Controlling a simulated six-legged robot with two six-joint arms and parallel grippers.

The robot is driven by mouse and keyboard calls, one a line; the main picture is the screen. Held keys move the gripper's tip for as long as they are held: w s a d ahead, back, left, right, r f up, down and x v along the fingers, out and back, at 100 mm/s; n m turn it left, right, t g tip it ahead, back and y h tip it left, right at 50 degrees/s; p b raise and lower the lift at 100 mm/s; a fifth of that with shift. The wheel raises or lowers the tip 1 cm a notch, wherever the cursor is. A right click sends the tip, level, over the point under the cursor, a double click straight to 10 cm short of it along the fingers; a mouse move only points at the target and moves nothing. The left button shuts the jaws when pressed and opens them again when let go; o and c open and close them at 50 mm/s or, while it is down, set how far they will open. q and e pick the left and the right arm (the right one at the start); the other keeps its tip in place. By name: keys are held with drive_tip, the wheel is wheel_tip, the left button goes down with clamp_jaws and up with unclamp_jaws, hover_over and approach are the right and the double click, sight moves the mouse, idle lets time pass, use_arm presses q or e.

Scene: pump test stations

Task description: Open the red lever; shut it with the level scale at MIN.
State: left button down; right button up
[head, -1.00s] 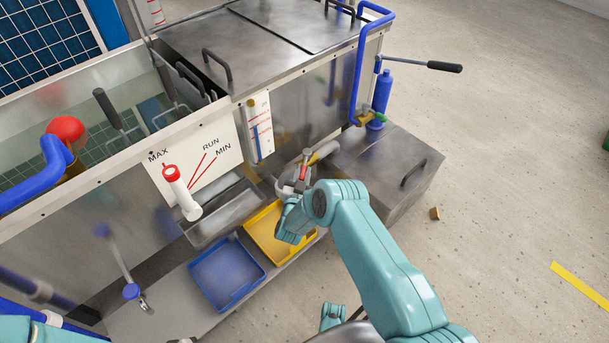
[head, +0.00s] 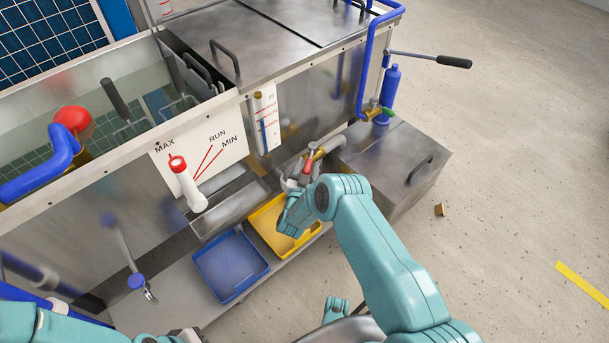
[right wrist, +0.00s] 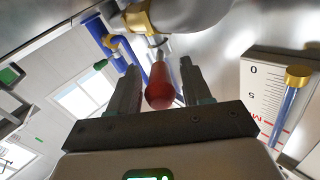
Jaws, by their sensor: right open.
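The red lever (head: 309,163) sits on a small valve on the pipe at the tank's lower front. In the right wrist view the red lever (right wrist: 160,88) stands between the two fingers of my right gripper (right wrist: 160,90), with a gap on each side. That gripper is open; in the head view (head: 298,184) it is partly hidden by its own arm. The level scale (head: 258,105) is a white strip with red marks and a blue column on the tank front. Its numbered face shows in the right wrist view (right wrist: 262,90). My left arm enters at lower left; its gripper is unclear.
A yellow tray (head: 258,222) and a blue tray (head: 218,285) sit below. A grey metal box (head: 395,160) stands right of the valve. Floor farther right is mostly clear.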

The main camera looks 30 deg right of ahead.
drive_tip(key=p+v, duration=0.5)
drive_tip(key=v, duration=1.1)
